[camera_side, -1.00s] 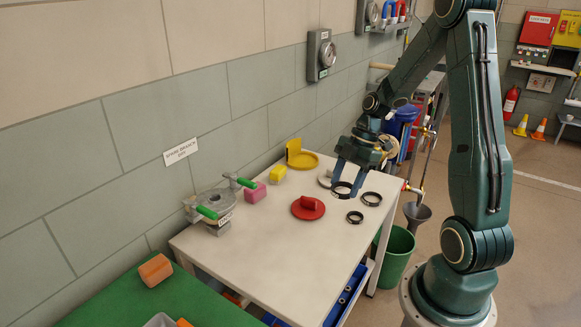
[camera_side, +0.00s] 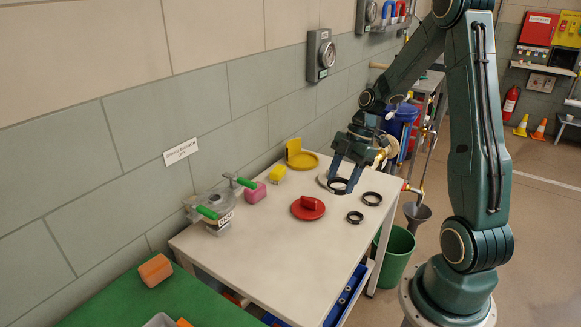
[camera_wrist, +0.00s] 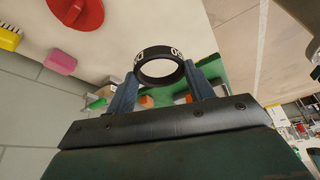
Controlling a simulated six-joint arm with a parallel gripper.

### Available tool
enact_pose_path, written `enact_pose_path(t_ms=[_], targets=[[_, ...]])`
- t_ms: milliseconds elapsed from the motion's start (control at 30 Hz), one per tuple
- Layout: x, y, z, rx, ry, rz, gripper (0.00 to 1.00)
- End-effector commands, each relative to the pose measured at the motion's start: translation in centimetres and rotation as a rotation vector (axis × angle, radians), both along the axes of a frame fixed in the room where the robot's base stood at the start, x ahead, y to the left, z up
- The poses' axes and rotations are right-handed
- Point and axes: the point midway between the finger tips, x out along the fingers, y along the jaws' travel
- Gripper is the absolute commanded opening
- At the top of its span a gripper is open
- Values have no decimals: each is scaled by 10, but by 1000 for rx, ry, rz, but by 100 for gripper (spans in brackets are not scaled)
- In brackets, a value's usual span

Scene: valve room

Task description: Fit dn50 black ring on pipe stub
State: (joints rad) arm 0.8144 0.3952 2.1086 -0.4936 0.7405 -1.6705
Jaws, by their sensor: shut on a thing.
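My gripper (camera_side: 350,168) is shut on a black ring (camera_side: 338,191), a little above the far part of the white table (camera_side: 265,245). In the wrist view, the ring (camera_wrist: 158,52) sits between the blue fingertips of my gripper (camera_wrist: 160,80), with its opening visible and white lettering on its rim, partly readable as DN and 50. Two more black rings lie on the table: a larger one (camera_side: 372,199) and a smaller one (camera_side: 355,217). I cannot tell for sure which thing is the pipe stub.
A green bucket (camera_side: 397,249) stands beside the table.

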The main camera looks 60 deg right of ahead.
Motion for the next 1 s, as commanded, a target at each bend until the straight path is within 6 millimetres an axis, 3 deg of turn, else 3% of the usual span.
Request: enact_pose_path(t_ms=[167, 467, 667, 1000], targets=[[32, -2, -2, 0, -1, -39, 28], [120, 10, -5, -1, -1, -166, 28], [183, 34, -7, -1, -1, -260, 28], [275, 101, -9, -1, -1, -415, 28]])
